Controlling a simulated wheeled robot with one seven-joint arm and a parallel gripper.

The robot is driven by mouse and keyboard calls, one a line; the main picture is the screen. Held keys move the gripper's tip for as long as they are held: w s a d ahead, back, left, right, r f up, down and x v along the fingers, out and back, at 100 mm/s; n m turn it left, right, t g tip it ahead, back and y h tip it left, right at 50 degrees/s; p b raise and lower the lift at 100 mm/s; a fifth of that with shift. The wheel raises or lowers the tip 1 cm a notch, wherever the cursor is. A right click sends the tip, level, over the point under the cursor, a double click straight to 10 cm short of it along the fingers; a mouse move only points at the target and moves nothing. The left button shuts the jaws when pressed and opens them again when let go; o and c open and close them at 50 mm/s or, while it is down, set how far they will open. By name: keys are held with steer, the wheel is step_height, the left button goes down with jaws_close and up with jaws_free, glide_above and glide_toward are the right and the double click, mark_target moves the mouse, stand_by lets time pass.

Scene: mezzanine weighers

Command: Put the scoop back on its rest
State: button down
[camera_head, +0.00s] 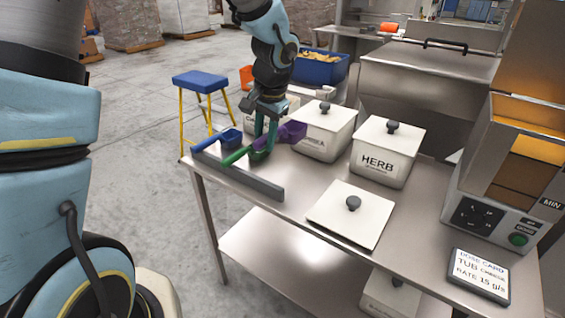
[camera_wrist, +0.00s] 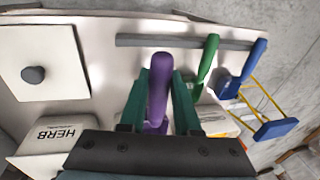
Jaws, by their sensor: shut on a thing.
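My gripper (camera_head: 264,140) is shut on the purple scoop (camera_head: 291,132), above the left part of the steel table. In the wrist view the purple handle (camera_wrist: 160,75) stands between the two teal fingers (camera_wrist: 158,105), its end toward the grey rest bar (camera_wrist: 185,42). The rest bar (camera_head: 255,183) runs along the table's left edge. A green scoop (camera_head: 236,156) and a blue scoop (camera_head: 230,137) lie with their handles across it. The purple handle appears short of the bar; the height between them is hard to tell. My gripper partly hides the green scoop's bowl.
Lidded white tubs, one marked HERB (camera_head: 380,165), stand behind and right of my gripper. A loose lid (camera_head: 350,215) lies on the table. A weigher (camera_head: 500,200) and a dose card (camera_head: 480,275) are at the right. A blue stool (camera_head: 199,80) stands beyond the table.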

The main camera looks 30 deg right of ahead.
steer(key=x, duration=0.2)
steer(key=s+x, duration=0.1)
steer(key=x, duration=0.2)
steer(key=p+x, duration=0.1)
steer(key=x, duration=0.2)
steer(key=shift+s+d+f, duration=0.15)
steer(key=shift+s, duration=0.2)
steer(key=shift+f+b, duration=0.45)
steer(key=shift+b, duration=0.1)
steer(key=shift+f, duration=0.2)
steer(key=c, duration=0.6)
jaws_free()
